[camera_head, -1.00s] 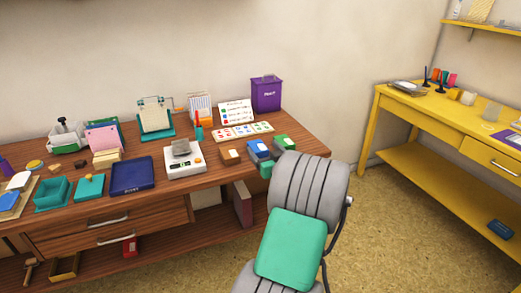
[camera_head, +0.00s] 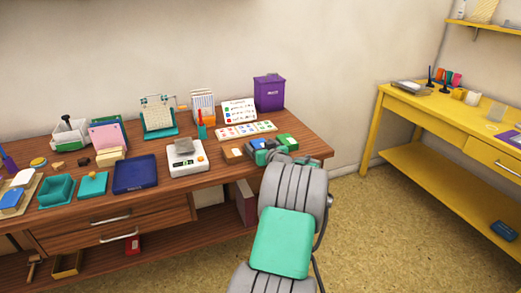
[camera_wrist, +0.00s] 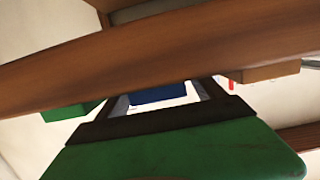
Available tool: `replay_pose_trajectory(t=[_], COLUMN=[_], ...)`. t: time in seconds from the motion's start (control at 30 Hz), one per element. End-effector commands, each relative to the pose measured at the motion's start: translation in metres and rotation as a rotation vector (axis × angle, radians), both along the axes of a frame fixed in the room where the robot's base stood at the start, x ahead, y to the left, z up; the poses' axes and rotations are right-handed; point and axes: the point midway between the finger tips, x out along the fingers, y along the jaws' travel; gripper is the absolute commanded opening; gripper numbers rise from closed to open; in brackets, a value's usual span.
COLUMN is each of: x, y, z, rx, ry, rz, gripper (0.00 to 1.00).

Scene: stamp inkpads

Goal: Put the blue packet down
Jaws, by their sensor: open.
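A small blue packet-like block (camera_head: 258,143) sits in the row of coloured blocks near the right end of the wooden desk, partly hidden by my arm and gripper. In the wrist view its dark blue face (camera_wrist: 160,95) shows beyond and between the jaws. My gripper (camera_head: 263,155) is at the desk's front edge by this block, mostly behind my forearm in the head view. The jaws are open; I cannot tell whether they touch the block.
A brown block (camera_head: 233,152) and a green block (camera_head: 286,142) flank it closely. The desk edge (camera_wrist: 160,55) crosses the wrist view very near the camera. A white scale (camera_head: 187,160) stands to the left; a purple bin (camera_head: 269,93) stands behind.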

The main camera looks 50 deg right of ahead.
Motion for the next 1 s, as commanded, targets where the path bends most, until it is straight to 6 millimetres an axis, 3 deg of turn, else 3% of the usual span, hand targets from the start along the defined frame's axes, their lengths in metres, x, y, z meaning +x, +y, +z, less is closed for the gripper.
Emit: replay_pose_trajectory(t=[0.13,1.0], x=[-0.0005,-0.0008], y=[0.0000,0.0002], z=[0.0004,0.0006], rx=[0.000,0.000], ry=[0.000,0.000], rz=[0.000,0.000], gripper=[0.77,0.06])
